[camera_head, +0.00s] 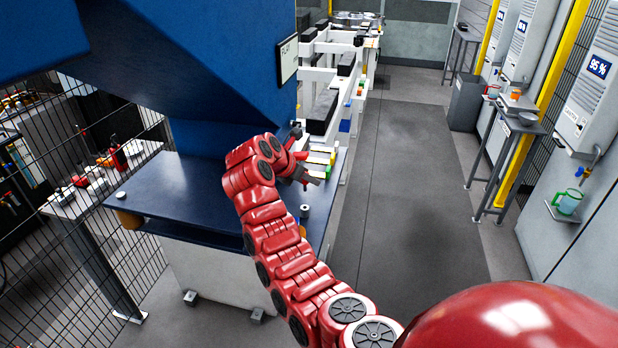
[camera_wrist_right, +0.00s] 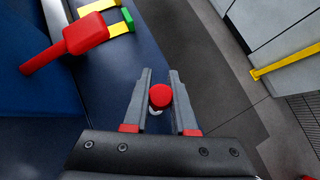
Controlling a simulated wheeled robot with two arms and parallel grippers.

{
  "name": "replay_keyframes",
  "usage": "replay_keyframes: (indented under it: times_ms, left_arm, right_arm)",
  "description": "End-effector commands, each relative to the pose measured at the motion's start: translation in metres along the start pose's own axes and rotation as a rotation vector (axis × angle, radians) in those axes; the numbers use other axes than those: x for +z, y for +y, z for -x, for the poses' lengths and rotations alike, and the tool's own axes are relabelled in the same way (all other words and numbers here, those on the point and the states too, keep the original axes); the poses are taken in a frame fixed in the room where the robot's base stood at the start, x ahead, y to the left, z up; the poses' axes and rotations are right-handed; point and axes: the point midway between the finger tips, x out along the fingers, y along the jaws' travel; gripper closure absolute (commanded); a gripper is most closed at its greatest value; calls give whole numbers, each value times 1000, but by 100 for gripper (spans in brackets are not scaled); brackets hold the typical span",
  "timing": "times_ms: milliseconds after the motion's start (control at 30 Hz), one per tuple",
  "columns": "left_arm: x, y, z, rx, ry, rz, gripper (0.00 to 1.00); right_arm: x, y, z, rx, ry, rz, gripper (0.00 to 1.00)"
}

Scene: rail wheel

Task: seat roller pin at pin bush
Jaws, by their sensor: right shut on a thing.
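My right gripper (camera_head: 313,176) is over the right part of the blue table. In the right wrist view its two grey fingers (camera_wrist_right: 160,98) close on a small round red-topped piece (camera_wrist_right: 160,96), which looks like the roller pin. A bit of pale body shows below its red top; the rest is hidden. My left gripper is not in view.
The blue table (camera_head: 180,190) sits under a large blue machine body (camera_head: 225,55). A red-handled thing (camera_wrist_right: 85,35) and yellow and green pieces (camera_wrist_right: 122,22) lie beyond the fingers. A wire fence stands at left. The grey floor (camera_head: 400,200) right of the table is clear.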

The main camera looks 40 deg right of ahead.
Motion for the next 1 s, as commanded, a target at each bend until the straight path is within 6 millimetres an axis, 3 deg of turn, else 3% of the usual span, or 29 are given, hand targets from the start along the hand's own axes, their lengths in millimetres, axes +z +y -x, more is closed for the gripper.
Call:
replay_keyframes:
  times_ms: [133,467,700,1000]
  left_arm:
    - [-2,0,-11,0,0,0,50]
    - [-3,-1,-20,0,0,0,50]
    - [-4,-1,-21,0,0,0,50]
    - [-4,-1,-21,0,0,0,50]
  right_arm:
    - [0,0,5,-3,1,1,100]
    - [-24,-1,-18,-5,2,2,100]
    - [-37,0,-31,-2,1,1,100]
    - [-38,0,-32,-2,1,0,100]
